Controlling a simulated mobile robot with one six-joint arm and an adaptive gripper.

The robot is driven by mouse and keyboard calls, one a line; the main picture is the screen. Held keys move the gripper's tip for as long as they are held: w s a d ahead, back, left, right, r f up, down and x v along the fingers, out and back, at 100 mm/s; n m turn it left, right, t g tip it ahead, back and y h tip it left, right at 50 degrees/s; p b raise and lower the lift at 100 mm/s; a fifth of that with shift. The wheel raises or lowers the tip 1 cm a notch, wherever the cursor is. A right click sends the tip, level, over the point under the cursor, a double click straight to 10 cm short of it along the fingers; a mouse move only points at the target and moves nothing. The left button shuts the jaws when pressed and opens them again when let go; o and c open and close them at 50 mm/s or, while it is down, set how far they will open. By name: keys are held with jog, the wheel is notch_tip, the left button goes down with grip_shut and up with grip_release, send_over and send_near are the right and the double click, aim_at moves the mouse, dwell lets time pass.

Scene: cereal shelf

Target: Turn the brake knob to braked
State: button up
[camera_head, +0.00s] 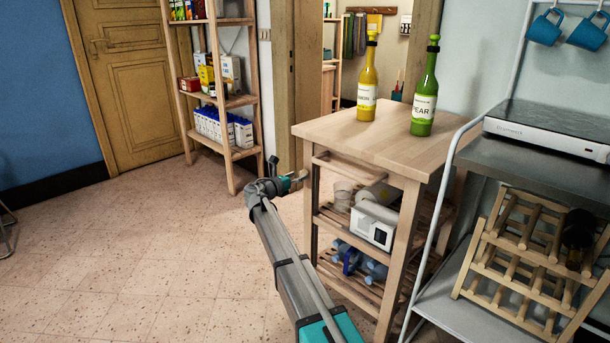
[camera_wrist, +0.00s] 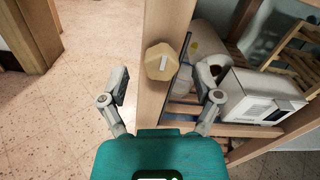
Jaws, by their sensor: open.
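The brake knob (camera_wrist: 160,62) is a beige, many-sided knob with a short white mark on its face. The mark is slightly tilted from upright in the wrist view. The knob sits on a wooden leg (camera_wrist: 155,105) of the kitchen cart (camera_head: 340,137). I cannot make it out in the head view. My gripper (camera_head: 298,177) is beside the cart's left side, below its top. In the wrist view my gripper (camera_wrist: 163,86) is open and empty, its fingers apart on either side of the leg. The knob shows between and slightly beyond the fingertips.
A yellow bottle (camera_head: 367,85) and a green bottle (camera_head: 425,95) stand on the cart. A white appliance (camera_head: 372,228) is on its middle shelf. A metal rack (camera_head: 440,295) stands close on the right. The floor (camera_head: 130,250) to the left is clear.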

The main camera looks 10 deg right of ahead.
jog(key=shift+x, duration=1.25)
